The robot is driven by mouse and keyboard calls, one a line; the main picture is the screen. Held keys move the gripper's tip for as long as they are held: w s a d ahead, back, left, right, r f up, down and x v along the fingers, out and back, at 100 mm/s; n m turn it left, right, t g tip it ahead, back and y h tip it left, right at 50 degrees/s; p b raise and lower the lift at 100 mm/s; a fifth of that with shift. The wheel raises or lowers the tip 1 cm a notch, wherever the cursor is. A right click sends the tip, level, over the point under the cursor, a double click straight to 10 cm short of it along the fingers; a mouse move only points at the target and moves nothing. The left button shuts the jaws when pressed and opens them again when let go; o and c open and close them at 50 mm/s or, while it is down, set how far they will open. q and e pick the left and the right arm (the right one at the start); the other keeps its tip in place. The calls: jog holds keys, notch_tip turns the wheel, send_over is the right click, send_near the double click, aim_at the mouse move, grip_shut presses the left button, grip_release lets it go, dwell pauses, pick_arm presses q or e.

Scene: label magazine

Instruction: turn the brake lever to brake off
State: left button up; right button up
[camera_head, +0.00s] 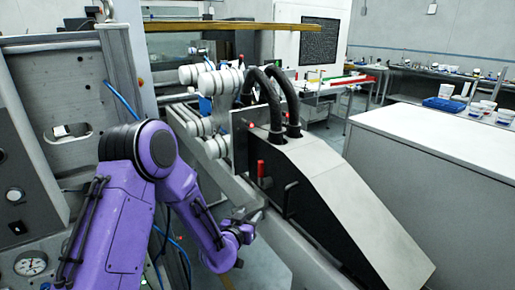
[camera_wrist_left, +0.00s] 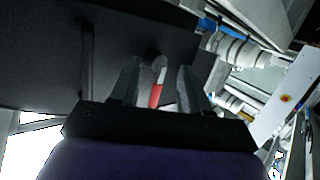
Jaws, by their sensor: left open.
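A short lever with a red grip (camera_head: 260,168), which I take to be the brake lever, stands on the dark side plate of the sloped grey machine housing (camera_head: 335,175) in the head view. In the left wrist view the lever (camera_wrist_left: 155,95) appears between my two fingers, red with a grey part above. My left gripper (camera_head: 258,212) is open and empty, below the lever in the head view and apparently apart from it. In the wrist view its fingers (camera_wrist_left: 160,75) point toward the dark plate. How far they are from the lever is unclear.
A dark bar handle (camera_head: 288,196) sticks out right of the lever; it also shows in the wrist view (camera_wrist_left: 87,60). White rollers (camera_head: 212,80) and black hoses (camera_head: 285,95) sit above. A white cabinet (camera_head: 440,150) stands to the right.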

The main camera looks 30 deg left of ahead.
aim_at(260, 167)
pick_arm(q)
jog(key=w+a+r+m+t+p, duration=0.1)
jog(key=w+r, duration=0.1)
jog(key=r, duration=0.3)
jog(key=w+a+r+t, duration=0.2)
jog(key=r, duration=0.4)
jog(key=w+p, duration=0.1)
jog(key=w, duration=0.2)
jog(key=w+a+p, duration=0.1)
jog(key=w, duration=0.5)
jog(key=shift+w+a+f+p, duration=0.2)
jog(key=shift+a+f+p, duration=0.1)
jog(key=shift+a+p, duration=0.1)
pick_arm(e)
notch_tip(260, 167, up, 5)
jog(key=shift+r, duration=0.1)
pick_arm(q)
jog(key=shift+d, duration=0.1)
grip_shut()
